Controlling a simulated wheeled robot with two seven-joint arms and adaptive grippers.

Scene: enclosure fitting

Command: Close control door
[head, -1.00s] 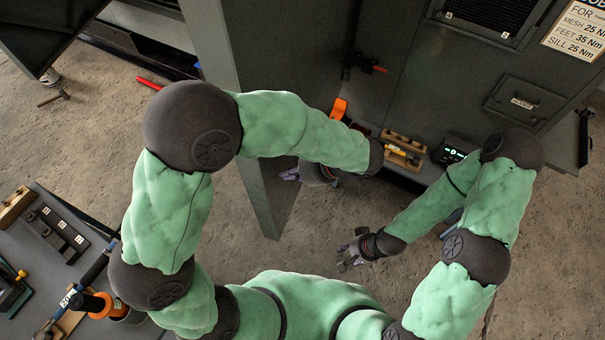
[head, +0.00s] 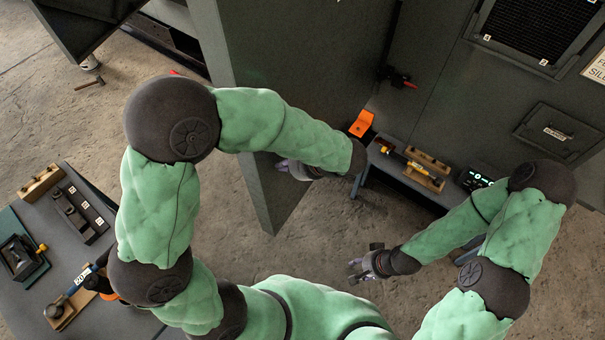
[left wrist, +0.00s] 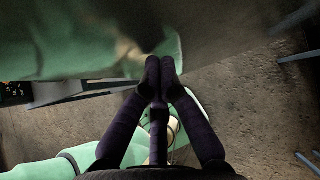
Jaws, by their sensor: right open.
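The control door appears to be the tall dark grey panel (head: 262,60) standing open in the middle of the head view. Its lower corner hangs over the concrete floor. My left gripper (head: 283,167) is beside the door's face, partly hidden by my left forearm. In the left wrist view its fingers (left wrist: 160,64) are together at the tips, with nothing visible between them. A blurred surface lies close beyond the fingertips; I cannot tell whether they touch it. My right gripper (head: 356,270) is open and empty over the floor, to the right of the door.
A grey cabinet with a mesh vent (head: 535,28) and a labelled handle plate (head: 556,133) stands at right. A tool table (head: 115,265) stands at lower left.

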